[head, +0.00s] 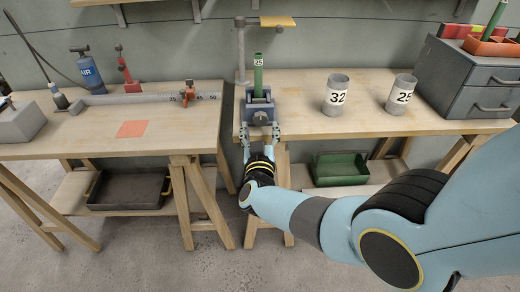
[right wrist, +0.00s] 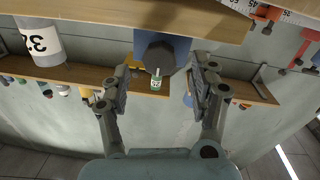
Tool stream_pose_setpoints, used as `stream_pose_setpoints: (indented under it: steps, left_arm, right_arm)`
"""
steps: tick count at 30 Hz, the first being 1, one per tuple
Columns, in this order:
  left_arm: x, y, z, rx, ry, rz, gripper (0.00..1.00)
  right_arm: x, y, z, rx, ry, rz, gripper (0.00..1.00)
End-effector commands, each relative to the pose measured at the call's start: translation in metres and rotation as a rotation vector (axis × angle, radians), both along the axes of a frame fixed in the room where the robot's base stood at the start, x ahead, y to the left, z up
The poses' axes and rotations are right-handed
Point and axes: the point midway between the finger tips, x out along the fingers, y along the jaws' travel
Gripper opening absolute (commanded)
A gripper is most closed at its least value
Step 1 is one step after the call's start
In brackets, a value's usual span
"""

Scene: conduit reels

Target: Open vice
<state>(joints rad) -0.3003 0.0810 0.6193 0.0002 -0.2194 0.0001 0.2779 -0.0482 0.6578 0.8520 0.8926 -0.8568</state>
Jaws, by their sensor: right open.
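The blue-grey vice (head: 259,108) stands at the front left edge of the right bench. A green conduit piece (head: 258,75) labelled 25 stands upright in it; its jaw contact is too small to judge. My right gripper (head: 262,131) is open in front of the vice, at the bench edge. In the right wrist view, the open fingers (right wrist: 162,82) point towards the vice's blue body (right wrist: 181,46) and its dark round front end (right wrist: 158,56). Nothing shows held between the fingers, and the vice's front end looks beyond the fingertips. My left gripper is out of view.
Grey cups labelled 32 (head: 337,97) and 25 (head: 401,96) stand right of the vice. A grey drawer cabinet (head: 470,82) is at the far right. A left bench (head: 100,148) lies across a narrow gap. A green tray (head: 342,170) sits below the right bench.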

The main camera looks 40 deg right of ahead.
Motion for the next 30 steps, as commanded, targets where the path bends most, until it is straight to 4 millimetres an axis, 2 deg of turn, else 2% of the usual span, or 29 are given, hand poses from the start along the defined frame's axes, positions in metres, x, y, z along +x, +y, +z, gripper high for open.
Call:
stream_pose_setpoints:
  steps: [6, 12, 18, 30]
  left_arm:
    - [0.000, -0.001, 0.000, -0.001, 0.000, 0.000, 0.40]
    - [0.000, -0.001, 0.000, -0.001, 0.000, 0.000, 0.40]
    - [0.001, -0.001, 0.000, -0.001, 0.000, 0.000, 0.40]
    - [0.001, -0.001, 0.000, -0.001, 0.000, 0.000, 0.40]
  right_arm:
    - [-0.043, 0.030, -0.002, 0.003, 0.003, -0.001, 0.62]
    - [-0.070, 0.049, -0.002, 0.002, 0.002, -0.001, 0.62]
    - [-0.078, 0.055, -0.001, 0.000, 0.001, 0.000, 0.62]
    - [-0.078, 0.055, -0.001, 0.000, 0.001, 0.000, 0.62]
